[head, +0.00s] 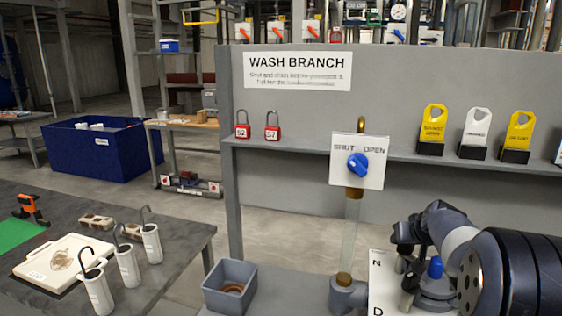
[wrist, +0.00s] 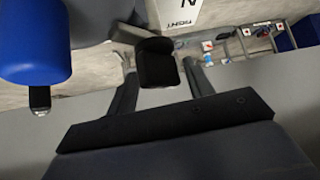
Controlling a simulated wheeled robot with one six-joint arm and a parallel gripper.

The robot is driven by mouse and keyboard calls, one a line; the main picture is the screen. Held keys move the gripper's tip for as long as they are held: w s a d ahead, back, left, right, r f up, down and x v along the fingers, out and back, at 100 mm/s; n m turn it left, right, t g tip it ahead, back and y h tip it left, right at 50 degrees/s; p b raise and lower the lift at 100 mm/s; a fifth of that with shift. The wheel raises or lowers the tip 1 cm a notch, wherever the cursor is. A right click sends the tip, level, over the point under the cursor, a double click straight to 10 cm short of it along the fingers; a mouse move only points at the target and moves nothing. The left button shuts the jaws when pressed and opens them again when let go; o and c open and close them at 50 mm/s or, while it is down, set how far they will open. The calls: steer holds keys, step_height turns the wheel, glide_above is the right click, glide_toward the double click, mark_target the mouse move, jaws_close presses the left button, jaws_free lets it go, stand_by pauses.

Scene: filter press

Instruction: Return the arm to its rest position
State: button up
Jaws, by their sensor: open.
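My arm comes in from the right edge of the head view and bends down to the lower right. My gripper (wrist: 160,72) shows in the wrist view with its two dark fingers apart. It is open. A black block (wrist: 157,62) shows between the fingers; I cannot tell whether it touches them. In the head view the gripper is largely hidden among the arm links beside a white plate marked N and D (head: 385,285). A blue knob (head: 435,268) is close to the arm. A large blue rounded handle (wrist: 35,45) shows at the wrist view's upper left.
A grey panel with a shelf (head: 300,150) stands ahead, holding red padlocks (head: 272,132) and yellow and white tags (head: 476,128). A blue valve knob (head: 358,164) sits on a SHUT/OPEN plate. A grey bin (head: 230,285) and a table (head: 185,235) with white cylinders are left.

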steer(key=shift+m+h+p, duration=0.5)
steer(key=shift+m+h, duration=0.5)
steer(key=shift+m, duration=0.3)
steer(key=shift+f+m+g+h+b, duration=0.15)
steer(key=shift+m+g+h+b, duration=0.5)
steer(key=shift+m+b, duration=0.4)
steer(key=shift+m+g+h+b, duration=0.25)
steer(key=shift+m+h+b, duration=0.25)
steer(key=shift+m, duration=0.25)
